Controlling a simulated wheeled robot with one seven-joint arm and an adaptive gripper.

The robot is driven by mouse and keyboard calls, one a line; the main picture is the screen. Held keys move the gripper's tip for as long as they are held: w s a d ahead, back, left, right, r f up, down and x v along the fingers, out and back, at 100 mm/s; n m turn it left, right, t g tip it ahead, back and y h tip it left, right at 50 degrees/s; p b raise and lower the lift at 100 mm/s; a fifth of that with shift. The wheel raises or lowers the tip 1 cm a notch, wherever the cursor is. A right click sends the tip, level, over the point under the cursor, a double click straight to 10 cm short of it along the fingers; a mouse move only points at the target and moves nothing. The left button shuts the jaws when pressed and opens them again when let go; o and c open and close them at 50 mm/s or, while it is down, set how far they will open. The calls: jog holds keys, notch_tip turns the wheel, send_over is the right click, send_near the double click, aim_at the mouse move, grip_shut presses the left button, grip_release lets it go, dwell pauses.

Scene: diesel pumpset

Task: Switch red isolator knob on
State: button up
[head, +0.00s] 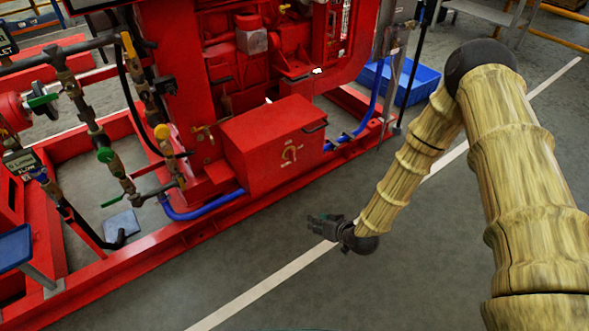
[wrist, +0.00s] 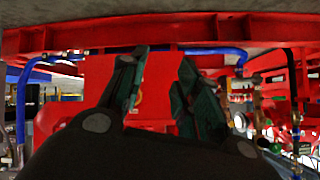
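I cannot pick out the red isolator knob with certainty in either view. A red box (head: 275,145) with a small brass-coloured fitting (head: 290,153) on its front stands on the red pumpset base, left of centre in the head view. The box also shows behind my fingers in the wrist view (wrist: 160,80). My gripper (head: 318,226) is low over the floor, in front of the box and apart from it. In the wrist view its two dark green fingers (wrist: 155,92) are spread, with nothing held between them.
The red base frame (head: 150,255) runs along the pumpset's front. Blue hoses (head: 205,207) lie beside the box. Pipes with valves (head: 90,120) stand at left. A blue crate (head: 405,82) sits behind at right. The grey floor in front, with a white line (head: 265,287), is clear.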

jog(key=w+a+f+n+t+y+b, duration=0.2)
jog(key=w+t+b, duration=0.2)
jog(key=w+b, duration=0.7)
jog(key=n+t+y+b, duration=0.2)
jog(key=y+b, duration=0.1)
jog(key=b, duration=0.3)
send_near(294, 157)
jog(key=b+x, duration=0.4)
jog(key=x, duration=0.5)
jog(key=shift+w+a+r, duration=0.1)
jog(key=shift+w+a, duration=0.2)
jog(key=shift+w, duration=0.15)
grip_shut()
